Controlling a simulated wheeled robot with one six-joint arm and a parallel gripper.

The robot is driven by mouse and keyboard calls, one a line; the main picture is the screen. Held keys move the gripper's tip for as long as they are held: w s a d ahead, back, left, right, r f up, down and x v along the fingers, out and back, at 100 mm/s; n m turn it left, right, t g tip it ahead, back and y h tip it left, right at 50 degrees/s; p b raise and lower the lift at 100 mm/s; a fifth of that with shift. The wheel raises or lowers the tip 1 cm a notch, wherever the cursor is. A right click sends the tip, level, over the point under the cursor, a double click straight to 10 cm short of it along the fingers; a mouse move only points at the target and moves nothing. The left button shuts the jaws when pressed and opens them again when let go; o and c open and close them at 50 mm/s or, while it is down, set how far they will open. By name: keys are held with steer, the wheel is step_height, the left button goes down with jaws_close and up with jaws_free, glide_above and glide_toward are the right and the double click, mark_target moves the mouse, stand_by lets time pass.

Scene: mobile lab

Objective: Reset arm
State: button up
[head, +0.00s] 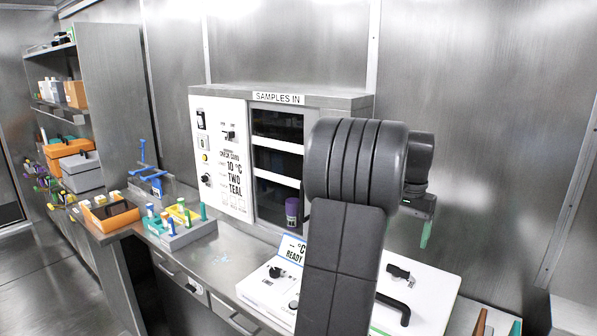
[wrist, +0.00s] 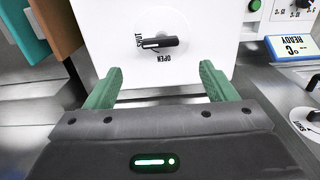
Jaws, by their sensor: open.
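My gripper (wrist: 155,92) shows in the wrist view with its two green fingers spread wide apart and nothing between them. Beyond the fingertips is a white panel with a black rotary handle (wrist: 160,43) marked with the word OPEN. In the head view my dark arm rises in front of the bench, and one green finger of my gripper (head: 425,234) hangs at its right, above the white box (head: 432,285). The other finger is hidden in the head view.
A grey rack of colored tubes (head: 182,238) and an orange tray (head: 110,216) sit to the left.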

mark_target(398, 267)
step_height(398, 267, down, 10)
steer(key=shift+f+p, duration=0.2)
steer(key=shift+p, duration=0.3)
steer(key=n+b, duration=0.1)
steer(key=n, duration=0.3)
steer(key=shift+w+n, duration=0.1)
steer(key=shift+n, duration=0.3)
steer(key=n+b, duration=0.1)
steer(key=n, duration=0.3)
steer(key=shift+n+b, duration=0.3)
steer(key=shift+b, duration=0.05)
steer(key=n+b, duration=0.2)
steer(key=n, duration=0.4)
steer(key=shift+w+f+b, duration=0.1)
steer(key=shift+b, duration=0.3)
steer(key=shift+n+b, duration=0.55)
steer(key=shift+n, duration=0.65)
steer(key=shift+r, duration=0.25)
